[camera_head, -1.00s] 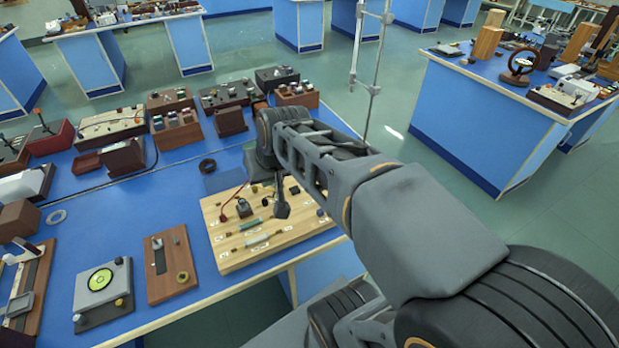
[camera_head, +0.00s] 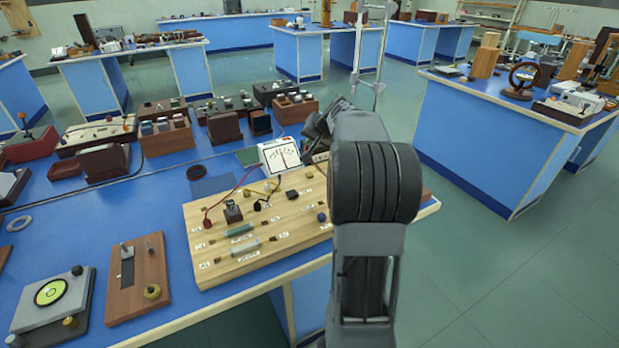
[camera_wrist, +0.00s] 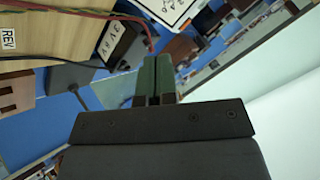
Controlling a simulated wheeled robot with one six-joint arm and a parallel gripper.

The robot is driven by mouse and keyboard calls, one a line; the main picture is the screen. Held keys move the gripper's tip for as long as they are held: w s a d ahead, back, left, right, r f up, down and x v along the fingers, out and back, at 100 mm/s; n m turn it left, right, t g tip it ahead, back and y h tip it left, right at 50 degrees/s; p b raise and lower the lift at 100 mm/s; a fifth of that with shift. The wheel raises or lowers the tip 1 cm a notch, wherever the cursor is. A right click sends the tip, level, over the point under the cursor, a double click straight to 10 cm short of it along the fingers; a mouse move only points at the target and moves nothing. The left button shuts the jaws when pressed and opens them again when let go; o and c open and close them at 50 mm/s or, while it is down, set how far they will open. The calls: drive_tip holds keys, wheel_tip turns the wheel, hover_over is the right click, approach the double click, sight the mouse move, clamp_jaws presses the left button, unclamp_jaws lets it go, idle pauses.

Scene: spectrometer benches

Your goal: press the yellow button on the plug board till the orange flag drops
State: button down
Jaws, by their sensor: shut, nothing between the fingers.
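The plug board (camera_head: 225,262) is a pale wooden board on the blue bench in the head view, carrying wires, terminals and small parts. A small yellow knob-like part (camera_head: 247,193) stands near its back left; I cannot tell for sure that it is the yellow button. I cannot make out an orange flag. My gripper shows in the wrist view (camera_wrist: 155,68), its green fingers shut and empty, beside a pale wooden surface (camera_wrist: 50,35) labelled REV. In the head view my own arm hides the gripper and part of the board's right side.
A white meter (camera_head: 279,158) stands at the board's back edge; part of a white panel shows in the wrist view (camera_wrist: 172,8). A wooden slider board (camera_head: 138,279) and a grey level plate (camera_head: 52,305) lie to the left. Dark boxes stand behind. Red and black wires cross the board.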

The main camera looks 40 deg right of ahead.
drive_tip(key=shift+f, duration=0.1)
drive_tip(key=b, duration=0.6)
hover_over(311, 174)
wheel_tip(311, 174, down, 8)
drive_tip(key=shift+d+r, duration=0.1)
drive_tip(key=shift+r, duration=0.15)
drive_tip(key=shift+f+b, duration=0.5)
drive_tip(key=shift+f, duration=0.05)
drive_tip(key=shift+f, duration=0.1)
idle(1.4)
drive_tip(key=shift+f+b, duration=0.35)
drive_tip(key=shift+b, duration=0.15)
drive_tip(key=shift+f+b, duration=0.45)
drive_tip(key=shift+b, duration=0.05)
idle(0.6)
drive_tip(key=shift+r, duration=0.2)
drive_tip(key=shift+r+p, duration=0.6)
drive_tip(key=shift+r, duration=0.1)
drive_tip(key=shift+r, duration=0.1)
